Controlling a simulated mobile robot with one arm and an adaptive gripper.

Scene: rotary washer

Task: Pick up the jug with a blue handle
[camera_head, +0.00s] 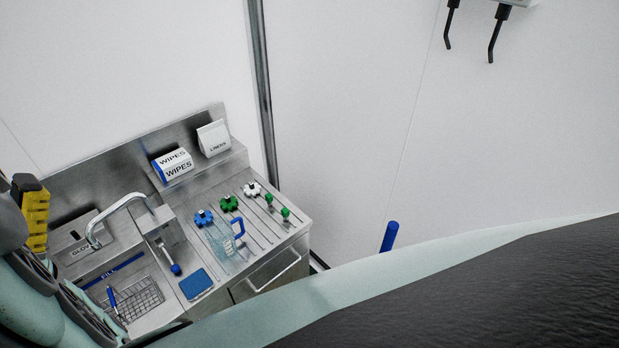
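The jug (219,243) is clear, with a blue handle (239,229) on its right side. It stands on the ribbed metal drainboard (262,241) of the sink unit, toward the front, behind and to the right of a blue pad (195,284). Parts of my arm show at the lower left edge, well left of the jug. My gripper itself cannot be made out in this view, and nothing of it is at the jug.
Blue, green and white knob-like parts (229,203) and small green pieces (285,213) are close behind and right of the jug. A faucet (118,207), sink basket (133,299) and wipes boxes (173,164) are on the unit. A blue rod (390,236) stands right.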

